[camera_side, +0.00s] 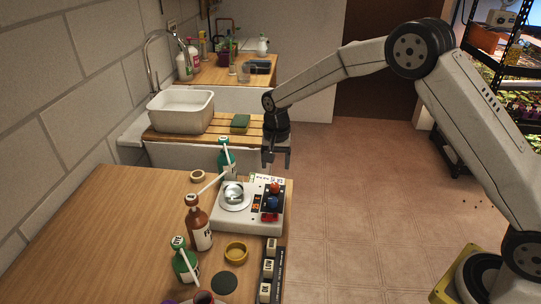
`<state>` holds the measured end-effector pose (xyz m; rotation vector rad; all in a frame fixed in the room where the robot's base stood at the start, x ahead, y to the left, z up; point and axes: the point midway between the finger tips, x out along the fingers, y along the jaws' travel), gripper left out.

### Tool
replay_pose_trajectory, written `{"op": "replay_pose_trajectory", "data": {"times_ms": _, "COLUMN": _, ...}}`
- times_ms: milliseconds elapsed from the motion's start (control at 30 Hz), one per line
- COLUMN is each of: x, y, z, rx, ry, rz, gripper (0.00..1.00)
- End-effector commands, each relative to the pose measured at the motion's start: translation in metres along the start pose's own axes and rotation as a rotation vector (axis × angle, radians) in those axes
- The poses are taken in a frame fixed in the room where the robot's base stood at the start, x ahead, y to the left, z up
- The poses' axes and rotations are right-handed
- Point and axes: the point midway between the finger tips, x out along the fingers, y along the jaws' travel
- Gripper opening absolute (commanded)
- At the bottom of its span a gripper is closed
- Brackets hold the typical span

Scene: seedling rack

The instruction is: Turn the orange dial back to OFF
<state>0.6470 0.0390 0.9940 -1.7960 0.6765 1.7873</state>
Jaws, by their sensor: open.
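The orange dial (275,187) is on the right part of the top face of a white control unit (225,219), which stands on the wooden table. A blue knob (272,202) and red parts (269,216) are in line in front of it. My gripper (276,165) hangs pointing down, a little above and behind the dial. It is open and empty, apart from the dial. The dial's pointer and the OFF mark are too small to read.
A green bottle (226,157) stands behind the unit, with a brown bottle (200,229) and another green bottle (185,264) at its left front. The floor to the right is clear.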

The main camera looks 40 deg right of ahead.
Motion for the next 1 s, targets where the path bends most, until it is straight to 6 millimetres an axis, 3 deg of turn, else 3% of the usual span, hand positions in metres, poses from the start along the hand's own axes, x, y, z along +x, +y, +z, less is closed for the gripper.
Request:
{"op": "replay_pose_trajectory", "data": {"times_ms": 433, "x": 0.011, "y": -0.001, "z": 0.0, "rx": 0.003, "ry": -0.002, "rz": 0.002, "gripper": 0.73}}
{"op": "replay_pose_trajectory", "data": {"times_ms": 1000, "x": 0.073, "y": 0.0, "z": 0.0, "rx": 0.003, "ry": 0.0, "rz": 0.0, "gripper": 0.73}}
